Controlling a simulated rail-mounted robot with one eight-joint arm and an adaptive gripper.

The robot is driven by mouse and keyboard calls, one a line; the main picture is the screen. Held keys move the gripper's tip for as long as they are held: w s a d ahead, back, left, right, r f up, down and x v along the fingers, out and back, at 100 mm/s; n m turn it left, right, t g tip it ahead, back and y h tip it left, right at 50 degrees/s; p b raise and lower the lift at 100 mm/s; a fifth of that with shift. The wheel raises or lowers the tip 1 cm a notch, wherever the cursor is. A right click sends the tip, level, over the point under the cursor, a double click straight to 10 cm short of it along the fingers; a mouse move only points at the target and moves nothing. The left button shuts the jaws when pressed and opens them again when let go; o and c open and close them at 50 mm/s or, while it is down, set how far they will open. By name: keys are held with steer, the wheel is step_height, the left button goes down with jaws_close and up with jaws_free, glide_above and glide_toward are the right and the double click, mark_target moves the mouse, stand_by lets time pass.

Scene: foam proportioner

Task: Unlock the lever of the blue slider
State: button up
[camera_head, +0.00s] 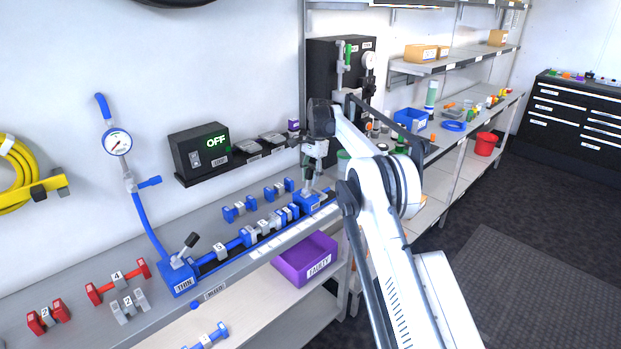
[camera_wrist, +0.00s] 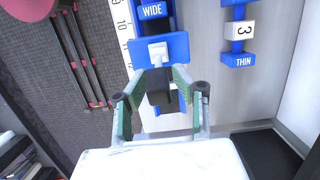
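The blue slider marked WIDE (camera_head: 312,201) sits at the right end of the rail on the bench. In the wrist view its blue body (camera_wrist: 160,48) is straight ahead of my gripper. Its lever has a pale mount and a black handle (camera_wrist: 160,88). My gripper (camera_wrist: 159,76) has its two green-padded fingers on either side of this handle; whether both pads touch it cannot be told. In the head view my gripper (camera_head: 313,160) points down over the slider and hides most of the lever.
Blue weights (camera_head: 240,210) lie behind the rail, and red weights (camera_head: 117,282) lie at the left. A purple FAULTY bin (camera_head: 305,260) is below the bench edge. A black OFF box (camera_head: 200,151) is on the wall. A dark panel (camera_head: 335,72) stands behind my gripper.

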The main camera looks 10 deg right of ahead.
steer(key=shift+o, duration=0.8)
step_height(320, 180, up, 7)
steer(key=d, duration=0.1)
steer(key=shift+w+r, duration=0.15)
steer(key=shift+w, duration=0.2)
steer(key=shift+d, duration=0.1)
